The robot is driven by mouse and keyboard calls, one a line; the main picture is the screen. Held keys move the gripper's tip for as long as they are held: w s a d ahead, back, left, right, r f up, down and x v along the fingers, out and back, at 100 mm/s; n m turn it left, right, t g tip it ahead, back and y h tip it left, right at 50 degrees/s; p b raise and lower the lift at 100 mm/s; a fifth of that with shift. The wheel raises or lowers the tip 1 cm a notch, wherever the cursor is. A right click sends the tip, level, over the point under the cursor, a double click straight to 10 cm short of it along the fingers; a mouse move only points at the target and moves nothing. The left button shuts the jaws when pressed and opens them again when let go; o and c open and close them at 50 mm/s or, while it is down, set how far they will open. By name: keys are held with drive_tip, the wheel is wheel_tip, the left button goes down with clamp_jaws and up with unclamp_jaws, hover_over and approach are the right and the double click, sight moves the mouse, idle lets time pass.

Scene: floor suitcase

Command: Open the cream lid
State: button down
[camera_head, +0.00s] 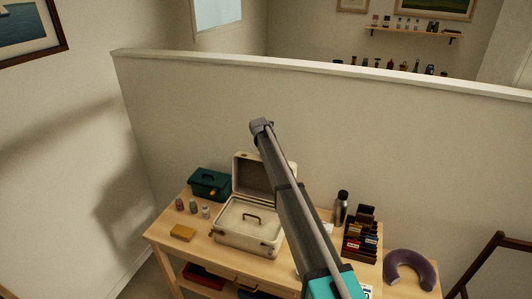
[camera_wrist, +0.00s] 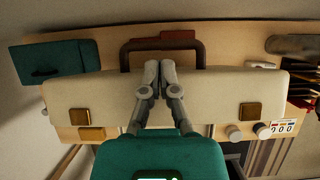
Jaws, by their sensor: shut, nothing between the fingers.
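The cream case (camera_head: 246,247) sits on the table, and its cream lid (camera_head: 291,166) stands raised behind the base, its dark lining facing forward. In the wrist view the lid's cream edge (camera_wrist: 215,90) runs across the picture, with two brass latches and a brown handle (camera_wrist: 130,45). My gripper (camera_wrist: 160,66) has its two fingers together, empty, and overlaps the lid's edge near the handle. Whether it touches the lid cannot be told. In the head view my arm crosses part of the lid and hides its right side; the fingertips are not visible there.
A green box (camera_head: 210,184), small bottles (camera_head: 193,207) and a yellow block (camera_head: 183,232) lie left of the case. A flask (camera_head: 341,207), a dark rack (camera_head: 360,229) and a purple neck pillow (camera_head: 410,269) are to the right. A half wall (camera_head: 190,100) stands behind the table.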

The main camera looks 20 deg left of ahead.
drive_tip(key=shift+w+r+p, duration=0.2)
drive_tip(key=shift+r+p, duration=0.65)
drive_tip(key=shift+r, duration=0.1)
drive_tip(key=shift+w+r+p, duration=0.2)
drive_tip(key=shift+r+p, duration=0.65)
drive_tip(key=shift+r, duration=0.1)
drive_tip(key=shift+w+r+p, duration=0.2)
drive_tip(key=shift+r+p, duration=0.65)
drive_tip(key=shift+r, duration=0.1)
drive_tip(key=s+d+f+m+g+b, duration=0.1)
drive_tip(key=s+d+f+m+b, duration=0.1)
drive_tip(key=s+d+m, duration=0.65)
drive_tip(key=s+d+f+m+g+b, duration=0.1)
drive_tip(key=s+d+f+m, duration=0.2)
drive_tip(key=d, duration=1)
drive_tip(key=s+d+f+m+g+b, duration=0.1)
drive_tip(key=s+d+m+b, duration=0.1)
drive_tip(key=s+d+m, duration=0.55)
drive_tip(key=s+d+f+m+g+b, duration=0.1)
drive_tip(key=s+d+f+m+b, duration=0.1)
drive_tip(key=s+d+m, duration=0.6)
drive_tip(key=s+d+f+m+g+b, duration=0.1)
drive_tip(key=s+d+f+m+b, duration=0.1)
drive_tip(key=s+d+m, duration=0.6)
drive_tip(key=s+d+f, duration=0.1)
drive_tip(key=s+d, duration=0.4)
drive_tip(key=s, duration=0.6)
drive_tip(key=shift+s+d+f+m, duration=0.2)
drive_tip(key=shift+s+m, duration=0.1)
drive_tip(key=shift+s, duration=0.1)
